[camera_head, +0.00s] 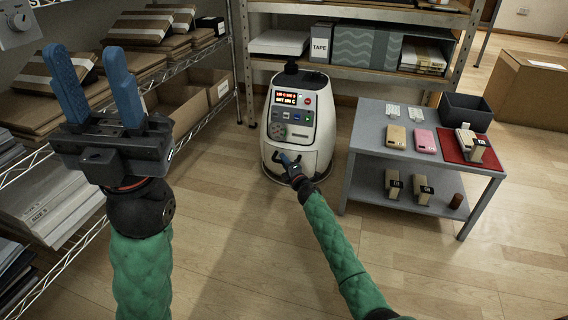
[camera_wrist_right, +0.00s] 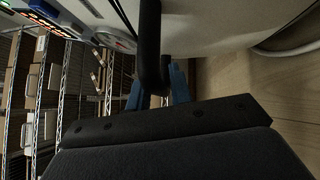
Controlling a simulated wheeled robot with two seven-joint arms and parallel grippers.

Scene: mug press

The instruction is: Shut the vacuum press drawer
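The vacuum press (camera_head: 318,110) is a rounded white machine with a lit red display and a grey button panel, standing on the floor in the middle. Its drawer front is low on the machine, partly hidden by my right gripper; I cannot tell how far it stands out. My right gripper (camera_head: 291,160) is at this front. In the right wrist view, the black drawer handle (camera_wrist_right: 150,40) lies between its blue fingers (camera_wrist_right: 158,90). Whether they grip it is unclear. My left gripper (camera_head: 98,85) is raised at the left, fingers apart and empty.
A grey table (camera_head: 371,141) at the right holds phone-like items, a red mat (camera_head: 451,146) and a dark bin (camera_head: 465,111). Wire shelving with boxes (camera_head: 160,50) is at the left, and a rack (camera_head: 350,14) stands behind the press. The floor in front is clear.

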